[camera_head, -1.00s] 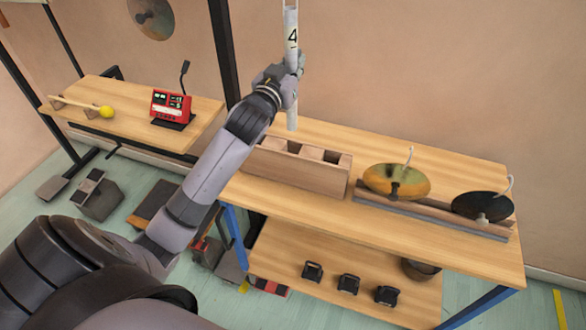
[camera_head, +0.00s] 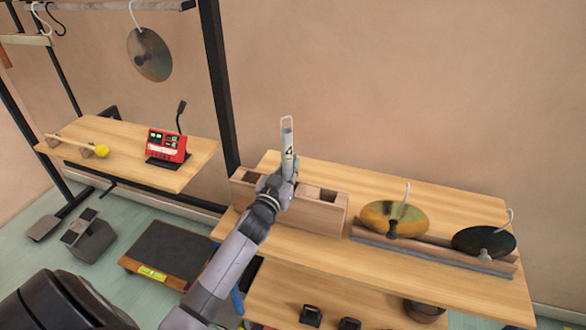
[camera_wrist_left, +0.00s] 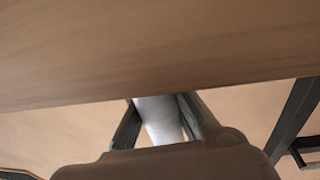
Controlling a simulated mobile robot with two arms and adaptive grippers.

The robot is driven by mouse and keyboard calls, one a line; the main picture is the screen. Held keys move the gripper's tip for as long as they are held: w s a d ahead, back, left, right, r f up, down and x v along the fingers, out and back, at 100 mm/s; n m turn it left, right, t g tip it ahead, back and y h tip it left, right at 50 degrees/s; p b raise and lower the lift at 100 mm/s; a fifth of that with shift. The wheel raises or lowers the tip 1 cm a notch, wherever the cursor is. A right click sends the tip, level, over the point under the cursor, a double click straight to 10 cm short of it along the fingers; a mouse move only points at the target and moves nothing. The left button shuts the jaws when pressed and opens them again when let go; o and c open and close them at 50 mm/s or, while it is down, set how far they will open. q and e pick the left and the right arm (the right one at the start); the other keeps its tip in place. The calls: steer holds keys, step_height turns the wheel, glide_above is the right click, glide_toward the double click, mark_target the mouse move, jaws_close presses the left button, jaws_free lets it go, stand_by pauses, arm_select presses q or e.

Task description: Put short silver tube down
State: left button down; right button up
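The short silver tube (camera_head: 288,140) stands upright, marked with a 4, with a wire loop at its top. My left gripper (camera_head: 287,178) is around it at the wooden holder box (camera_head: 318,215), which has square openings in its top. The tube's lower end is hidden by the gripper, so I cannot tell how deep it sits in an opening. In the left wrist view the pale tube (camera_wrist_left: 159,118) is between my two dark fingers, with a broad brown surface close by. My right gripper is not in view.
A painted disc (camera_head: 395,217) and a black disc (camera_head: 484,242) lie on a wooden rail right of the box. The table (camera_head: 440,203) is clear behind them. A side table (camera_head: 120,137) holds a red device (camera_head: 166,144) and a yellow-headed mallet (camera_head: 101,151). A black post (camera_head: 220,90) stands left.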

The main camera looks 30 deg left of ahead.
arm_select(q)
steer(key=shift+f, duration=0.3)
steer(key=c, duration=1.8)
jaws_free()
steer(key=shift+f, duration=0.1)
steer(key=shift+o, duration=0.2)
steer(key=s+d, duration=0.1)
steer(key=s, duration=1.1)
steer(key=shift+d+f+b, duration=0.35)
